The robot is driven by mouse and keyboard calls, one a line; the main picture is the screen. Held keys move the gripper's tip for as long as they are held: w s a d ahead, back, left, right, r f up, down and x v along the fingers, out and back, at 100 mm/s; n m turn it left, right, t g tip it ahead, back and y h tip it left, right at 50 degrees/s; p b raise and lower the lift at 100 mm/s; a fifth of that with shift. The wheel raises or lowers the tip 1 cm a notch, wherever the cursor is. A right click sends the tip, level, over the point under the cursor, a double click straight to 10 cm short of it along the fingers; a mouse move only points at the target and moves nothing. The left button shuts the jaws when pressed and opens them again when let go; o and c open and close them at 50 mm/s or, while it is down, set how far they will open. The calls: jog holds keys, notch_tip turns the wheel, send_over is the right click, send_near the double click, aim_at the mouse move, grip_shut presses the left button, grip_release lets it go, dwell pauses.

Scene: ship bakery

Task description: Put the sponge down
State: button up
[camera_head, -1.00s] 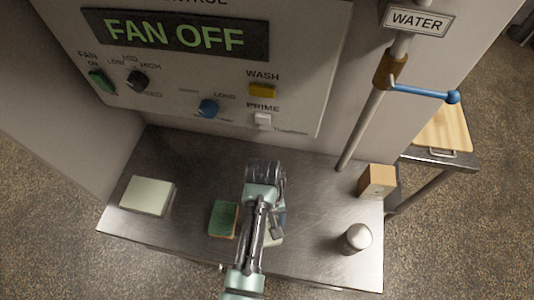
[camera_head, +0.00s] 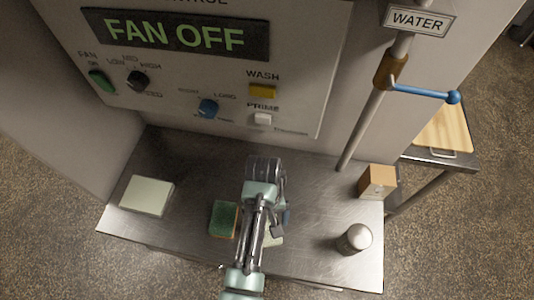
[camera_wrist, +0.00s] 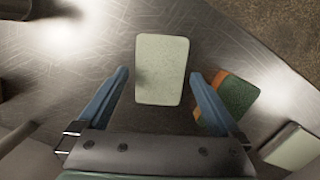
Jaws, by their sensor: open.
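The sponge (camera_head: 224,219), green with an orange side, lies on the steel counter (camera_head: 190,247) just left of my arm. In the wrist view the sponge (camera_wrist: 240,96) is beside the right finger, outside the jaws, and that finger overlaps its edge in the picture. My gripper (camera_wrist: 158,76) is open, and I see nothing gripped. A pale, flat rectangular block (camera_wrist: 162,60) shows beyond and between the fingers. In the head view my arm hides most of this block, and the fingers are mostly hidden.
Another pale block (camera_head: 146,195) lies at the counter's left. A wooden box (camera_head: 377,181) and a rounded metal shaker (camera_head: 355,239) stand at the right. The control panel (camera_head: 200,75) and a pipe with a blue lever (camera_head: 425,92) rise behind. The counter's front left is clear.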

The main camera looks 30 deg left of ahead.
notch_tip(320, 180, up, 11)
jog(key=w+a+p, duration=0.1)
jog(key=p, duration=0.1)
jog(key=shift+w, duration=0.15)
jog(key=shift+f, duration=0.2)
dwell(0.4)
